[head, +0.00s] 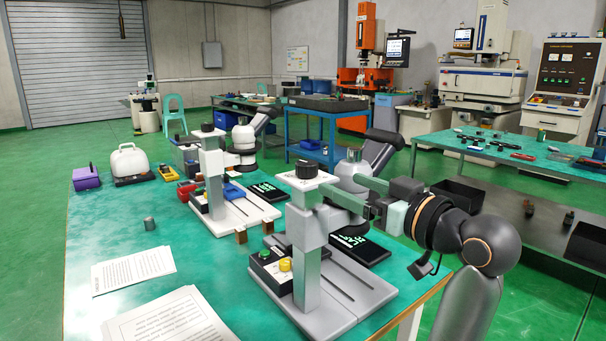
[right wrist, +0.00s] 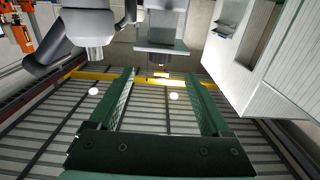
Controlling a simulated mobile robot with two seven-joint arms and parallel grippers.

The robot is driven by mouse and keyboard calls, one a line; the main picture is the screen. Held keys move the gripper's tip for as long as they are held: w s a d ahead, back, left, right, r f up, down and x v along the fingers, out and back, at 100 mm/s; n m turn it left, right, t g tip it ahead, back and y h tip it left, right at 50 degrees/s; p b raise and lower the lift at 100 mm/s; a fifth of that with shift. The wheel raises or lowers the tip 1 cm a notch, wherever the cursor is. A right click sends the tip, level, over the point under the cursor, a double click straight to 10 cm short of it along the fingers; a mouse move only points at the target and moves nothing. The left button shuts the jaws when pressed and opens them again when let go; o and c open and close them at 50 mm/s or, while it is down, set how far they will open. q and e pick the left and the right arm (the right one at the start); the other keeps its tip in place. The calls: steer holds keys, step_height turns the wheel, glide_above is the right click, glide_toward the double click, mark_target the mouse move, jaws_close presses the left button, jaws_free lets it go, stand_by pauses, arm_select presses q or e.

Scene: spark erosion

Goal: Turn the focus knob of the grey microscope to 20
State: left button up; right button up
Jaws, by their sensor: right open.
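The grey microscope (head: 307,240) stands upright at the near right of the green table, with a square column on a flat slotted base. A black knob (head: 306,169) tops its column; whether this is the focus knob and what it reads, I cannot tell. My right gripper (head: 343,192) comes in from the right beside the microscope's head, its green fingers open. In the right wrist view, the open fingers (right wrist: 162,88) have nothing between them. Grey microscope parts (right wrist: 160,35) show beyond the fingertips. No scale is readable. My left gripper is out of view.
A whiter microscope (head: 212,180) stands just behind. A black display (head: 362,247) and a button box (head: 272,268) sit by the grey microscope's column. Papers (head: 133,270) lie at the front left. The table's middle left (head: 110,225) is mostly clear.

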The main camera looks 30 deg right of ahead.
mark_target(314, 172)
steer(key=w, duration=0.7)
steer(key=w+a, duration=0.1)
steer(key=w, duration=0.3)
steer(key=shift+w, duration=0.2)
jaws_close()
